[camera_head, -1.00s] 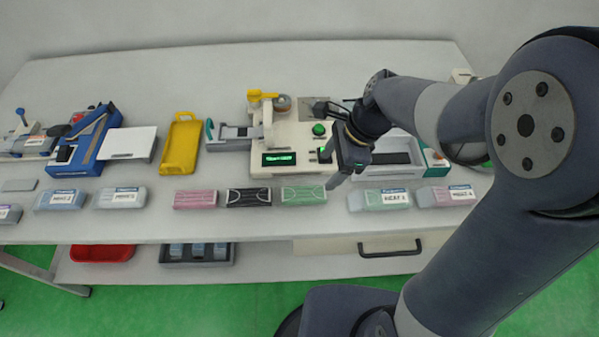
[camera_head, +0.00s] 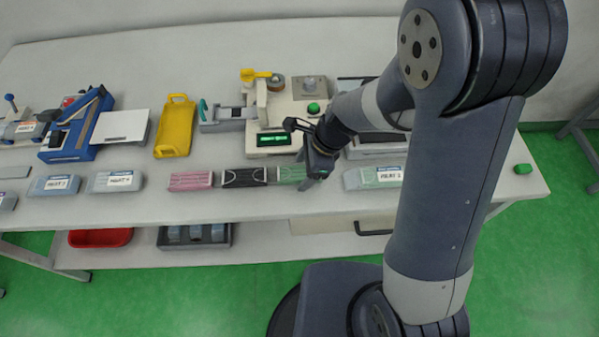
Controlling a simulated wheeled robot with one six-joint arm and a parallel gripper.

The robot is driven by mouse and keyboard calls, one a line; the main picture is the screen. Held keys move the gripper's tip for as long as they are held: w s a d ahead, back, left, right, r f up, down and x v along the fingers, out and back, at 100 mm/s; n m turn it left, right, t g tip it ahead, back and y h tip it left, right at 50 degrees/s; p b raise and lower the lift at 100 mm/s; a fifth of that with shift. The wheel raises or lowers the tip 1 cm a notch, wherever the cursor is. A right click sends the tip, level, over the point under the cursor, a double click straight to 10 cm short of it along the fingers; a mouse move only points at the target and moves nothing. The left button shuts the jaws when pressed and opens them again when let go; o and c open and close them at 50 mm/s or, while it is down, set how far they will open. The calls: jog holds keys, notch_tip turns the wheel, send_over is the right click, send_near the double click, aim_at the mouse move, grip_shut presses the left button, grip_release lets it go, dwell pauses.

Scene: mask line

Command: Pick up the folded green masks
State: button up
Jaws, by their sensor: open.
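The folded green masks (camera_head: 289,174) lie as a flat green stack near the front of the white table, right of the black masks. My gripper (camera_head: 306,185) is over the right end of the green stack and covers part of it. Its fingers point down and are open. I cannot tell whether the fingertips touch the masks or the table.
Black masks (camera_head: 244,177) lie just left of the green ones, with pink masks (camera_head: 191,181) further left. A labelled case (camera_head: 374,178) stands close on the right. A beige machine (camera_head: 270,141) with a green display stands behind. The table's front strip is clear.

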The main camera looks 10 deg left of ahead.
jog(key=shift+c, duration=0.5)
jog(key=c, duration=0.9)
jog(key=shift+c, duration=0.2)
